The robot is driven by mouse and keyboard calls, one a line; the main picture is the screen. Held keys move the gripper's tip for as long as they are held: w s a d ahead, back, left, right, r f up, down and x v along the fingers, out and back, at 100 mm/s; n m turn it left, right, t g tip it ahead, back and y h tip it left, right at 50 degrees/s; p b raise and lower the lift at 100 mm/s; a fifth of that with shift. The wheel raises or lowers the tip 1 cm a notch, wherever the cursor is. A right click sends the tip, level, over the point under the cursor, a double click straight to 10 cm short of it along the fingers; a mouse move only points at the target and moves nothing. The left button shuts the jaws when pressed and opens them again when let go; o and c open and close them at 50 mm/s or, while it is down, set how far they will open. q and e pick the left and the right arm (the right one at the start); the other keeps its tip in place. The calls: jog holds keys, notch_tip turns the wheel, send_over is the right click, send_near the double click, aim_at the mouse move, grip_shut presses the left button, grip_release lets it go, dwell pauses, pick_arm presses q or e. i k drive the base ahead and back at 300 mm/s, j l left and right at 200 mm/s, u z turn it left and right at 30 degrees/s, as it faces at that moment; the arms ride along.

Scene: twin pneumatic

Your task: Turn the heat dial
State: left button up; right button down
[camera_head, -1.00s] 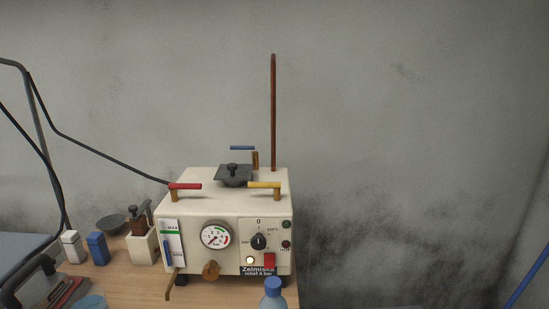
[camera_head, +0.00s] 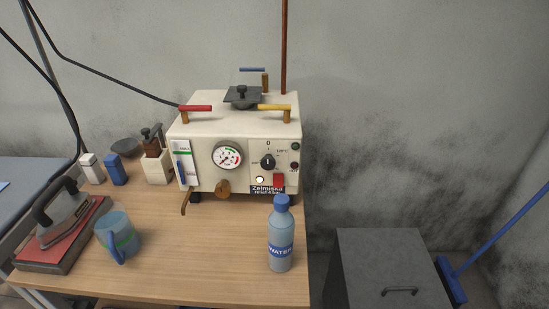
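The heat dial (camera_head: 267,162) is a round black knob on the right half of the front panel of a cream-coloured boiler (camera_head: 235,130). Its pointer looks roughly upright, and small markings surround it, with a "0" above. A pressure gauge (camera_head: 227,157) sits to its left. A red switch (camera_head: 279,181) and a lit lamp (camera_head: 260,180) are below it. Neither of my grippers is in view.
The boiler stands at the back of a wooden table (camera_head: 190,260). A water bottle (camera_head: 281,236) stands in front of its right side. A mug (camera_head: 118,238) and an iron (camera_head: 65,215) are at the left. A grey cabinet (camera_head: 385,265) and blue broom (camera_head: 452,282) are right of the table.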

aim_at(268, 162)
jog(key=u, duration=0.35)
jog(key=j+u, duration=0.2)
jog(key=u, duration=0.2)
jog(key=i+j+u, duration=0.1)
jog(key=u, duration=0.35)
jog(key=i+j+u, duration=0.1)
jog(key=u, duration=0.3)
jog(key=i+j+u, duration=0.15)
jog(key=u, duration=0.25)
jog(key=i+j, duration=0.55)
jog(key=i, duration=0.2)
